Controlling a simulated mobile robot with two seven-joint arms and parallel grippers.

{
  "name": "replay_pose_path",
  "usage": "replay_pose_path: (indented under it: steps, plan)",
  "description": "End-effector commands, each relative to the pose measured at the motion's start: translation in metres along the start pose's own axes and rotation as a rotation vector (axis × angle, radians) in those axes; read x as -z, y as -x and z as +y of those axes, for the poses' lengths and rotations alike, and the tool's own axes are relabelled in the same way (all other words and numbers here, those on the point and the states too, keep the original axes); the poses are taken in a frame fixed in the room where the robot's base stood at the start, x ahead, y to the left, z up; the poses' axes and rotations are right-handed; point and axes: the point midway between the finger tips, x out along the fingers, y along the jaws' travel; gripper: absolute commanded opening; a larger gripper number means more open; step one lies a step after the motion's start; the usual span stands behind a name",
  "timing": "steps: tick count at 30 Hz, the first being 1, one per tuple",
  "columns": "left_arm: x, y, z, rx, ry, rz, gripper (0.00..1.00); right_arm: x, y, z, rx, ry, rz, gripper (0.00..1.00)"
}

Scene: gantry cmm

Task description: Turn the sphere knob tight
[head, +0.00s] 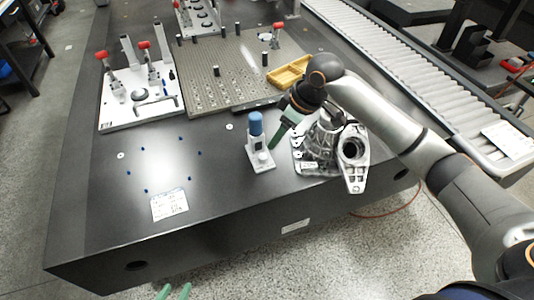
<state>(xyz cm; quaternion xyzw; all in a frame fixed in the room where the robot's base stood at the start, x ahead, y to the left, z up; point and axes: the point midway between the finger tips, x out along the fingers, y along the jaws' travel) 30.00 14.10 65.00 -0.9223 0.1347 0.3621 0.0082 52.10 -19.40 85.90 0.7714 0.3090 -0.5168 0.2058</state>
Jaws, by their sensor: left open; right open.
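A blue, rounded knob (256,123) stands upright on a small pale stand (260,160) near the front of the dark table; it is the likeliest sphere knob, but no separate sphere can be made out. My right gripper (275,142) points down just right of the knob, apart from it, between it and the metal casting. Its green fingers are partly hidden behind each other; it is open with nothing seen between them. My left gripper (174,293) shows only as two green fingertips at the bottom edge, spread apart, empty, in front of the table.
A grey metal casting (355,167) stands close right of the knob stand. A white fixture plate (117,112) with red-tipped clamps is at left. The table's front left is mostly clear, with small blue pins and a label (169,205).

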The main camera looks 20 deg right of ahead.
Motion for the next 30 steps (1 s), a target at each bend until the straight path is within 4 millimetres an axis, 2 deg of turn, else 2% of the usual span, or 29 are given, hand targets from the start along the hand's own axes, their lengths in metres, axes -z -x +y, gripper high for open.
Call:
replay_pose_path:
  steps: [1,9,15,20,28,30]
  plan:
    - [-0.001,-0.002,0.001,-0.002,-0.001,0.001,0.50,-0.001,-0.012,-0.001,0.002,0.000,-0.002,0.62]
    - [-0.003,-0.009,0.004,-0.013,-0.005,0.003,0.50,-0.001,-0.069,-0.001,0.001,-0.001,-0.001,0.62]
    - [-0.004,-0.012,0.006,-0.018,-0.006,0.002,0.50,0.000,-0.097,-0.001,0.001,-0.001,0.001,0.62]
    - [-0.005,-0.013,0.005,-0.018,-0.006,0.000,0.50,0.000,-0.106,0.000,-0.002,0.000,0.002,0.62]
    - [-0.005,-0.013,0.005,-0.018,-0.007,0.001,0.50,0.001,-0.107,0.000,-0.002,0.001,0.002,0.62]
    - [-0.005,-0.013,0.005,-0.017,-0.007,0.001,0.50,0.001,-0.107,0.000,-0.002,0.001,0.002,0.56]
